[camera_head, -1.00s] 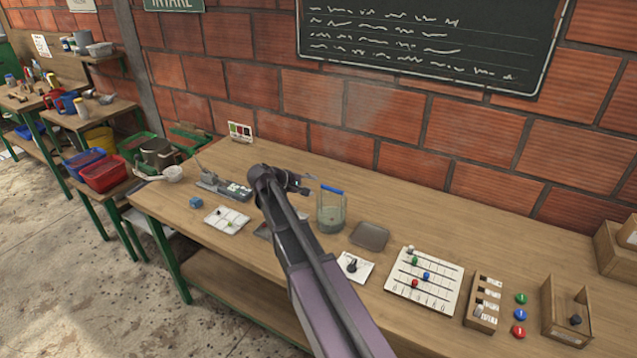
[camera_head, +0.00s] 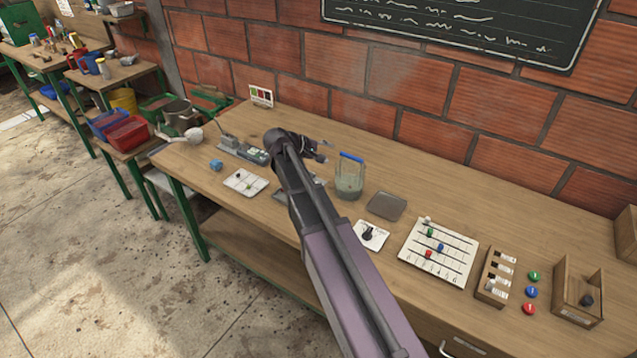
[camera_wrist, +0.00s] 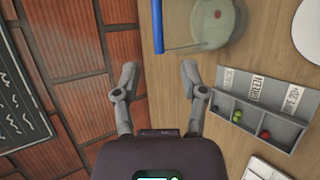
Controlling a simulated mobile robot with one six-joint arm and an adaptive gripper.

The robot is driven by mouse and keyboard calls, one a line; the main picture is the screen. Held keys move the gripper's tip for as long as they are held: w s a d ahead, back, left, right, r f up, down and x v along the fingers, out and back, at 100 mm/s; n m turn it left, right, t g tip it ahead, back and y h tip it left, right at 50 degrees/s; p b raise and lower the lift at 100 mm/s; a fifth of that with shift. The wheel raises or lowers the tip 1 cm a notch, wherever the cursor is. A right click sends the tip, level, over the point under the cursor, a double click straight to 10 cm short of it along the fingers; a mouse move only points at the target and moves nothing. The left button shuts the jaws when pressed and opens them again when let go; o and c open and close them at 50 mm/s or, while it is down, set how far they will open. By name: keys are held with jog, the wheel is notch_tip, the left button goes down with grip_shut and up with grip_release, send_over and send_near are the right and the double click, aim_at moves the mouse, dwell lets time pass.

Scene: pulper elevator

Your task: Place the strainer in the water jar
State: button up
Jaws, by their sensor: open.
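The water jar (camera_head: 349,182) is a clear, greenish vessel with a blue bar across its top, standing on the table near the wall. It also shows at the top of the wrist view (camera_wrist: 210,22). A pale round cup with a handle (camera_head: 194,134), which looks like the strainer, lies at the table's far left end; its mesh is too small to make out. My gripper (camera_head: 318,150) is just left of the jar; the wrist view (camera_wrist: 160,72) shows its fingers apart with nothing between them.
A grey compartment tray (camera_wrist: 260,118) with small coloured balls lies beside my gripper. A flat grey tray (camera_head: 386,206) and a white bead board (camera_head: 438,252) lie right of the jar. The brick wall (camera_head: 340,104) is close behind. Red (camera_head: 128,132) and blue bins stand left.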

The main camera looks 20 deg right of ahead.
jog(key=s+a+f+m+g+y, duration=0.1)
jog(key=s+a+f+y, duration=0.3)
jog(key=s, duration=0.7)
jog(key=s+a+f+m+g+y, duration=0.1)
jog(key=s+a+f+m+y, duration=0.3)
jog(key=s+a+y, duration=0.3)
jog(key=s+a, duration=0.2)
jog(key=s, duration=0.3)
jog(key=shift+s+f, duration=0.25)
jog(key=shift+f, duration=0.15)
jog(key=shift+d, duration=0.1)
